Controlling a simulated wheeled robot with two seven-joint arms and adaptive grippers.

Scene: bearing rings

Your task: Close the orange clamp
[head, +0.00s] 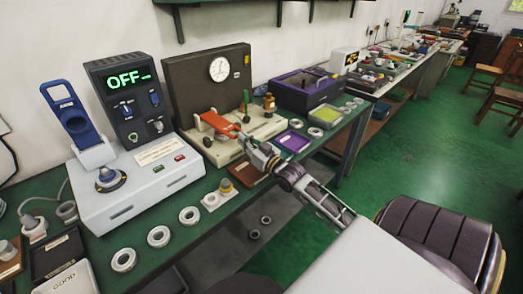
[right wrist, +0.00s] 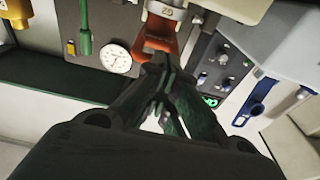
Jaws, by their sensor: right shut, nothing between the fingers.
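The orange clamp (head: 219,123) is on the beige base of the instrument with the round dial, in the middle of the head view. Its orange arm slopes down to the right, toward my right gripper (head: 246,139). In the right wrist view the orange clamp (right wrist: 158,34) is at the top, with the shut fingertips of my right gripper (right wrist: 160,66) just below its end. The fingers look empty. I cannot tell whether they touch the clamp. My left gripper is not in view.
A dial gauge (head: 219,69) is on the dark panel behind the clamp. A white tester with an OFF display (head: 122,80) and a blue lever (head: 68,112) stands to the left. Several metal rings (head: 158,236) lie along the green bench's front. A purple tray (head: 291,141) is to the right.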

